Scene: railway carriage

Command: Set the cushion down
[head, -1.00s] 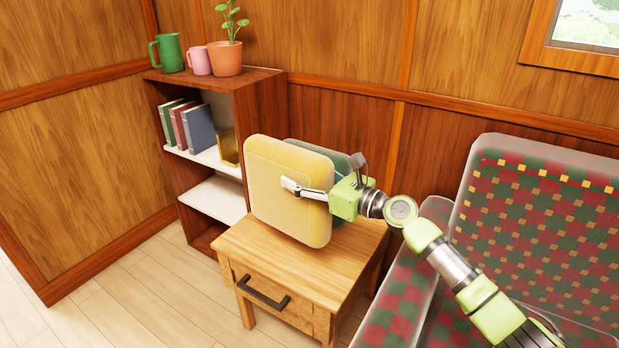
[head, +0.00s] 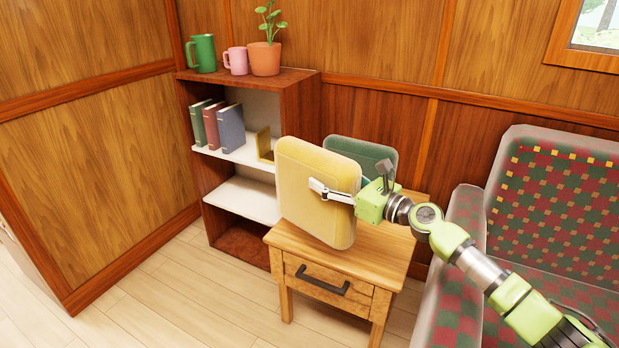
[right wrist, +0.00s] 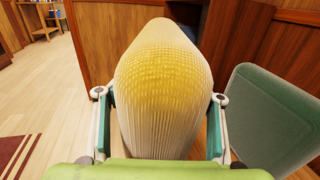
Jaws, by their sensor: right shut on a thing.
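A yellow cushion (head: 312,195) stands upright over the left part of a small wooden table (head: 388,262). My right gripper (head: 338,194) is shut on its right edge. In the right wrist view the yellow cushion (right wrist: 165,85) sits between both fingers of the right gripper (right wrist: 160,105). I cannot tell whether its lower edge touches the tabletop. A green cushion (head: 375,158) stands behind it, partly hidden; it also shows at the right of the right wrist view (right wrist: 270,120). My left gripper is not in view.
A bookshelf (head: 300,105) with books, mugs and a potted plant (head: 265,58) stands behind on the left. A checked red and green seat (head: 560,200) is on the right, close to my right arm. Some tabletop to the cushion's right is bare.

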